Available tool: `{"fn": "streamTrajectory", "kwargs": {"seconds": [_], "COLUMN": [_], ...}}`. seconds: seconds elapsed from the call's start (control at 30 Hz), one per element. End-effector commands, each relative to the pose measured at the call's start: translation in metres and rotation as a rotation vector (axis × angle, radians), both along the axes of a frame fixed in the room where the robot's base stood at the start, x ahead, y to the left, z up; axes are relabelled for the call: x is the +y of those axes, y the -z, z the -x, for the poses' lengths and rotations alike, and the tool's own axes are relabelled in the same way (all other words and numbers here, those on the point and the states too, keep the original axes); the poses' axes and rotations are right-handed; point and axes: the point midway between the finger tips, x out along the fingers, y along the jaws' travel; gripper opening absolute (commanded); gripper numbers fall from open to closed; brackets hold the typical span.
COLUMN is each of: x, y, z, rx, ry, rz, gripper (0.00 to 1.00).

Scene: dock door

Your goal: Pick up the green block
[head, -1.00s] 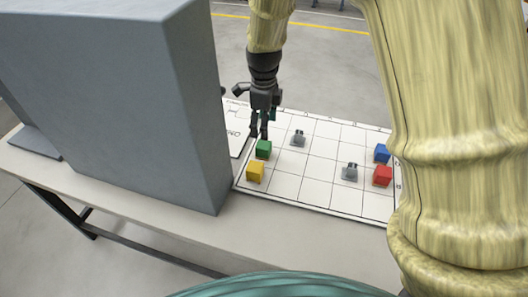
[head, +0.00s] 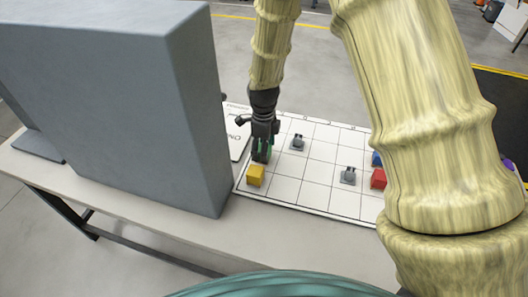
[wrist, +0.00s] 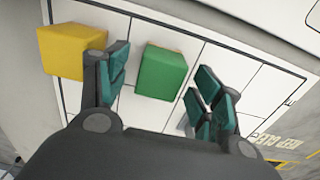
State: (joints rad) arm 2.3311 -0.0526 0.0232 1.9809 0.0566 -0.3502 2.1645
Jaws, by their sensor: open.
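The green block (wrist: 161,71) sits on the white gridded board, between the spread fingers of my gripper (wrist: 160,85) in the wrist view. My gripper is open, with gaps showing on both sides of the block. In the head view my gripper (head: 262,150) is low over the board and hides most of the green block.
A yellow block (head: 255,175) stands close beside the green one, just outside one finger. A tall grey box (head: 120,100) stands left of the board (head: 285,190). Small grey pieces (head: 297,142), a red block (head: 378,179) and a blue block (head: 376,158) lie farther right.

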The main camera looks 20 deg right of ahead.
Motion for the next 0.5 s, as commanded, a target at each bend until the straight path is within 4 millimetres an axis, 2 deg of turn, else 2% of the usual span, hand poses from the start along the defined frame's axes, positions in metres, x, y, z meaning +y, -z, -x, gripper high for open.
{"fn": "streamTrajectory", "kwargs": {"seconds": [0.37, 0.5], "x": [0.0001, -0.0001], "y": [0.0057, 0.0056], "z": [-0.0001, 0.0001], "rx": [-0.001, -0.001], "ry": [0.001, 0.001], "rz": [0.0, 0.0], "gripper": [0.66, 0.41]}}
